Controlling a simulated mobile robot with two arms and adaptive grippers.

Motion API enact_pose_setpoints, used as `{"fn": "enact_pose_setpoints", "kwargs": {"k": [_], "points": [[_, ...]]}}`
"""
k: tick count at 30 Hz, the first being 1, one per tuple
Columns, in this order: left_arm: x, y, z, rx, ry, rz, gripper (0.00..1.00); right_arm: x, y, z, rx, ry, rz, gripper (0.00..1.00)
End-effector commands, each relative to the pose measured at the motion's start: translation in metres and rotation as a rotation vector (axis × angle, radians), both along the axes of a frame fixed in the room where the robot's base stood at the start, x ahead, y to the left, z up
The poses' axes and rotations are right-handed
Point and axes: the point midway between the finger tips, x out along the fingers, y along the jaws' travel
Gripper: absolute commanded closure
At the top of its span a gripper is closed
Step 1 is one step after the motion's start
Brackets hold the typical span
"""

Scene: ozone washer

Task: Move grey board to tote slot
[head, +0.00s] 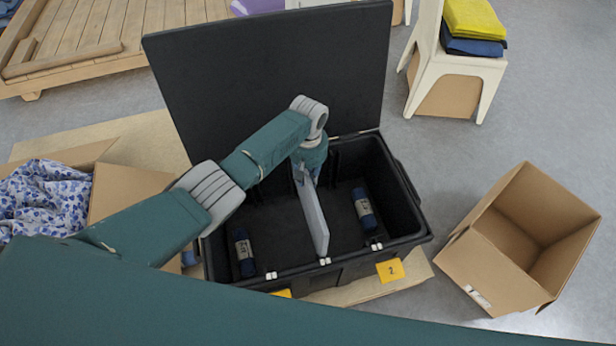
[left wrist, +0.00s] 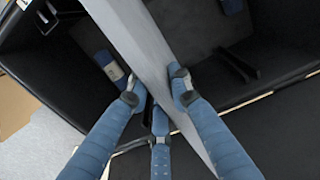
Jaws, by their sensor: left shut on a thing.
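The grey board (head: 313,215) stands on edge inside the open black tote (head: 412,236), near its middle, running from front to back. Its front end is close to the white clips on the tote's front rim. My left gripper (head: 306,172) reaches down into the tote and is shut on the board's rear part. In the left wrist view the fingers (left wrist: 155,90) sit on both sides of the board (left wrist: 150,50). I cannot tell whether the board's lower edge is seated in a slot. My right gripper is not in view.
Dark blue rolls lie in the tote on the left (head: 244,254) and right (head: 364,208) of the board. The tote's lid (head: 270,75) stands open behind. An empty cardboard box (head: 520,240) is at right, and a box with patterned cloth (head: 45,198) is at left.

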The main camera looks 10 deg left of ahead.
Motion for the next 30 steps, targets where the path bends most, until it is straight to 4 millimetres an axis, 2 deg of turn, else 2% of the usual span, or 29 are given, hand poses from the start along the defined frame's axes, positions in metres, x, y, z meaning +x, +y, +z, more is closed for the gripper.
{"fn": "enact_pose_setpoints", "kwargs": {"k": [14,16,18,30], "points": [[0.001,-0.001,-0.032,-0.001,-0.003,-0.002,1.00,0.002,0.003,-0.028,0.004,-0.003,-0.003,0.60],[0.001,-0.001,-0.037,-0.001,-0.003,-0.002,1.00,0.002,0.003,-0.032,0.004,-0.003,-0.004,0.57],[0.001,-0.001,-0.041,-0.001,-0.003,-0.001,1.00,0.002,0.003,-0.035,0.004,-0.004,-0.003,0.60],[0.001,0.000,-0.064,0.000,-0.002,-0.001,1.00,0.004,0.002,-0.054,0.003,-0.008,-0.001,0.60]]}}
